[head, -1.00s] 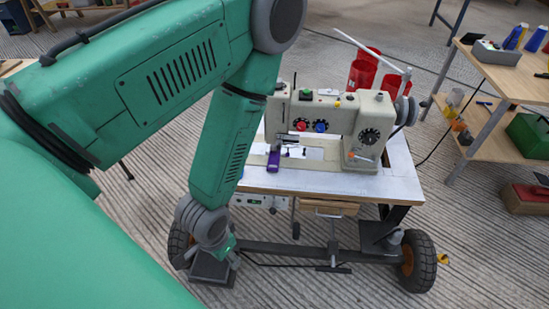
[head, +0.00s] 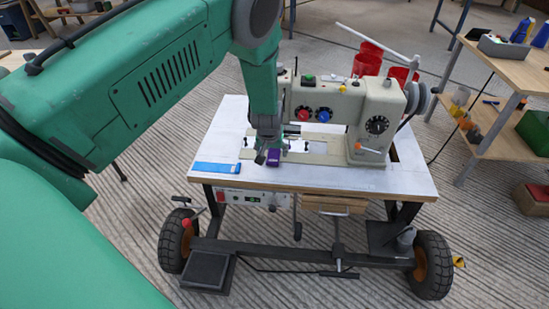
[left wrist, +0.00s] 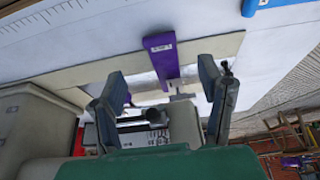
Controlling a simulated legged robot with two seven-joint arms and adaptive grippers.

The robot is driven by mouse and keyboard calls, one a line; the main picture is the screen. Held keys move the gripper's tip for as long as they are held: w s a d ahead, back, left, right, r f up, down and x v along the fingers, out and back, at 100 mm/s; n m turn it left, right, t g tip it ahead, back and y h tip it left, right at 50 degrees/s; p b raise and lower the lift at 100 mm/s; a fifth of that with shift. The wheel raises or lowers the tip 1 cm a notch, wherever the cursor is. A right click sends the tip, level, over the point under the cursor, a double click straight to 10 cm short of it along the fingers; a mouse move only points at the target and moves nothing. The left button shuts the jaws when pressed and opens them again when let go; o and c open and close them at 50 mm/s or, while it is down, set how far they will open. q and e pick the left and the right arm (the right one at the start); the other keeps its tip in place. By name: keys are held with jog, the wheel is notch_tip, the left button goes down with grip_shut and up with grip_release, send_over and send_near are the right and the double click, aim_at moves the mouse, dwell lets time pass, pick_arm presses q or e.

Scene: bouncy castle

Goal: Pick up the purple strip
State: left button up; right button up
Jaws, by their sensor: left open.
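The purple strip (head: 273,158) lies on the sewing machine's light base plate, near the front of the white table. In the left wrist view the purple strip (left wrist: 162,55) carries a small white label and points in toward the space between my fingers. My left gripper (head: 266,148) is over the table at the strip, and partly covers it in the head view. In the left wrist view the left gripper (left wrist: 160,77) is open, with one finger on each side of the strip's line and nothing gripped. Contact cannot be told. My right gripper is not in view.
The sewing machine (head: 340,115) stands just behind and right of the strip. A blue strip (head: 217,168) lies on the white table (head: 400,184) to the left. Red containers (head: 367,60) are behind the machine. A wooden shelf table (head: 500,75) stands at the right.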

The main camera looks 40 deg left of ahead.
aim_at(272, 162)
pick_arm(q)
jog(key=shift+x, duration=0.9)
jog(key=b+x, duration=0.2)
jog(key=x, duration=0.1)
jog(key=b+x, duration=0.1)
jog(key=shift+s+f, duration=0.25)
jog(key=shift+f, duration=0.25)
jog(key=shift+w+f, duration=0.15)
jog(key=shift+f, duration=0.05)
jog(key=shift+r, duration=0.1)
jog(key=c, duration=1)
